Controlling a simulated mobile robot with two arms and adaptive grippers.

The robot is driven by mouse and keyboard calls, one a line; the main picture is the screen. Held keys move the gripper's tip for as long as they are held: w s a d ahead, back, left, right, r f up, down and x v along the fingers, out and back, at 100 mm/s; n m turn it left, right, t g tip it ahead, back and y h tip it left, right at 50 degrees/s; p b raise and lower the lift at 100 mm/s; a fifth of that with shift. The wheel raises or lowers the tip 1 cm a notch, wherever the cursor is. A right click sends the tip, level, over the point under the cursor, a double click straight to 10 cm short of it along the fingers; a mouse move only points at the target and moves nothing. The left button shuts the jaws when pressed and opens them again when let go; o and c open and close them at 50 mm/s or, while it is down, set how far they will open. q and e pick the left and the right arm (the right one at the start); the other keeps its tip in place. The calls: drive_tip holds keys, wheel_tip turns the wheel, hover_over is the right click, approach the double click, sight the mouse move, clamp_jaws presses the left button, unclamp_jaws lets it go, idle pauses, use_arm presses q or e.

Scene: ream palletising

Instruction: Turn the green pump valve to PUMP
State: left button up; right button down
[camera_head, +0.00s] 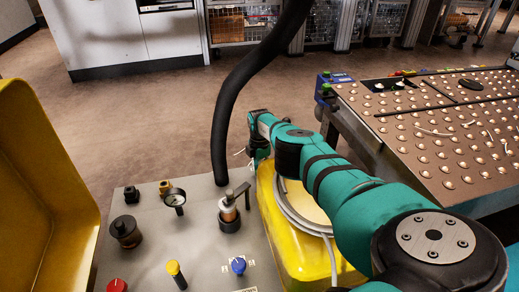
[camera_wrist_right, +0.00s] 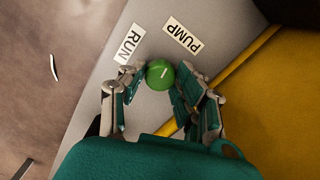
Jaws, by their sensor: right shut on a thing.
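The green pump valve (camera_wrist_right: 160,74) is a round knob with a short white mark on top, seen in the right wrist view. The mark slants toward the upper right, roughly to the PUMP side. The PUMP label (camera_wrist_right: 181,35) lies above and right of it; the RUN label (camera_wrist_right: 129,44) lies above and left. My right gripper (camera_wrist_right: 158,80) has its fingers on both sides of the knob and is shut on it. In the head view my right arm reaches across to the far end of the machine; the valve is hidden there. My left gripper is not in view.
A grey panel (camera_head: 188,256) carries a gauge (camera_head: 174,198), a lever valve (camera_head: 229,212), and red, yellow and blue knobs. A black hose (camera_head: 236,98) rises from it. A yellow bin wall (camera_head: 45,180) stands left, a ball-top table (camera_head: 440,130) right.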

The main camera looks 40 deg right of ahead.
drive_tip(key=shift+m, duration=1.1)
drive_tip(key=c, duration=0.9)
unclamp_jaws()
drive_tip(key=shift+c, duration=0.2)
